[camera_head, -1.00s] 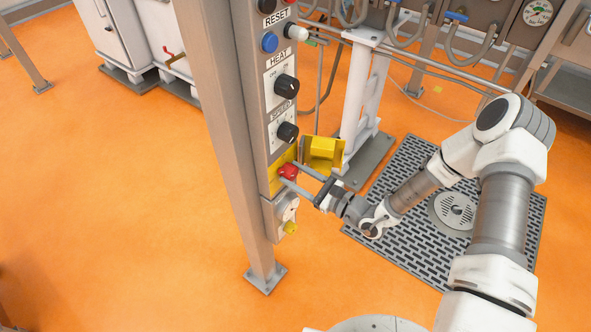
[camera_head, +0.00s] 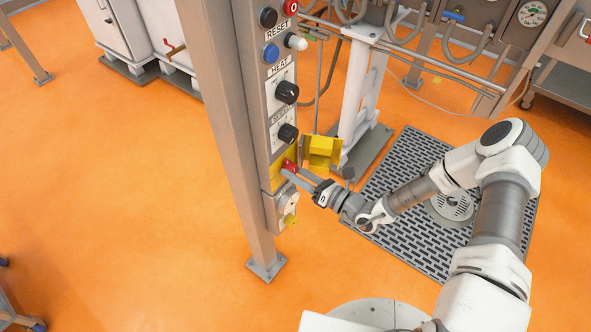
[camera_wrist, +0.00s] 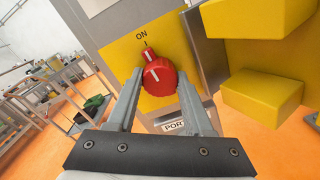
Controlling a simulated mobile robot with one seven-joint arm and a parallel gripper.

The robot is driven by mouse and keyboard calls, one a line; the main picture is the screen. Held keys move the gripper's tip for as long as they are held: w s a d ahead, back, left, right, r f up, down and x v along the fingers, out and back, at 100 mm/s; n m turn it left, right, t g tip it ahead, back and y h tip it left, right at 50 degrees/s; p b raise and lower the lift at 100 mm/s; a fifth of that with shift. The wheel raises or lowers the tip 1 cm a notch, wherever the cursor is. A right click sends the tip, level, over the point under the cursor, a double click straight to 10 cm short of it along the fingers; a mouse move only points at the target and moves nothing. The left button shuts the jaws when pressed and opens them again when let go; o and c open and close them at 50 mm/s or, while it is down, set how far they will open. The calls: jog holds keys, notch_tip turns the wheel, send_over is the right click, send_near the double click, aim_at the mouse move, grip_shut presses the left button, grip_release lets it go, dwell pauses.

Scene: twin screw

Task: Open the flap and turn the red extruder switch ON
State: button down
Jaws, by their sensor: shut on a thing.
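The red extruder switch (camera_wrist: 158,78) sits on a yellow plate (camera_wrist: 122,58) in the wrist view. Its white-marked handle points up at the line below the word ON. My gripper (camera_wrist: 160,88) has one finger on each side of the switch and is shut on it. In the head view my gripper (camera_head: 299,175) reaches the red switch (camera_head: 289,166) from the right, low on the column. The yellow flap (camera_head: 322,151) stands open to the right of the switch, and it also shows in the wrist view (camera_wrist: 262,98).
Black HEAT and lower knobs (camera_head: 287,92) sit above the switch on the grey column (camera_head: 225,110). A white socket box (camera_head: 287,201) is just below. A white post (camera_head: 358,95) stands behind the flap. Orange floor is open at the left.

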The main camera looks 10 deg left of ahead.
jog(key=shift+m, duration=0.4)
jog(key=shift+c, duration=1.4)
grip_release()
jog(key=shift+d, duration=0.1)
jog(key=v, duration=1.7)
jog(key=shift+d+p, duration=0.15)
jog(key=shift+p, duration=0.3)
